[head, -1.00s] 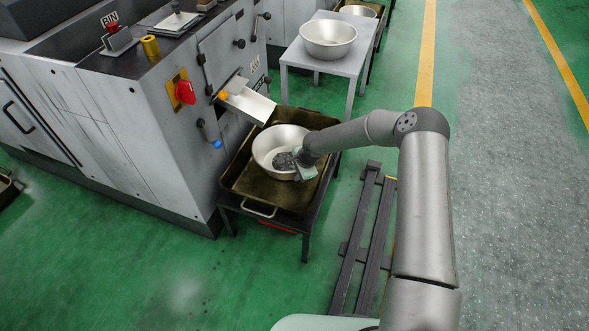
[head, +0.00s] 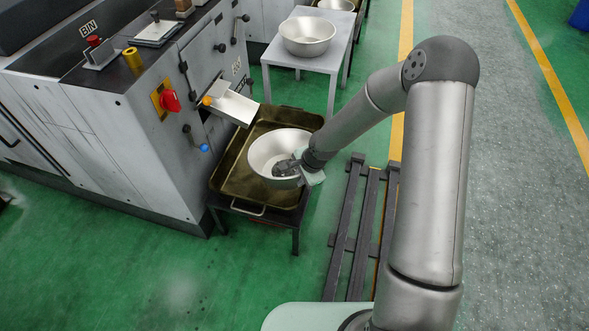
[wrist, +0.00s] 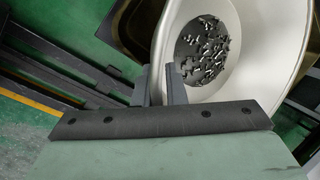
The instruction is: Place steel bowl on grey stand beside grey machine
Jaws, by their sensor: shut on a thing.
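My gripper (head: 299,168) is shut on the near right rim of a steel bowl (head: 262,152). Small dark metal parts lie in the bowl, which appears raised above a brass-coloured tray (head: 229,178). The wrist view shows my gripper's fingers (wrist: 163,86) on the bowl's wall (wrist: 232,92), with the parts in the bottom. A light grey stand (head: 275,57) is at the back, beside the grey machines (head: 140,150). Another steel bowl (head: 307,35) sits on this stand, with some bare top around it.
A metal chute (head: 234,106) sticks out from the machine over the tray. The tray rests on a dark low table (head: 296,238). Dark floor rails (head: 345,225) run beside it. The green floor is clear between the tray table and the grey stand.

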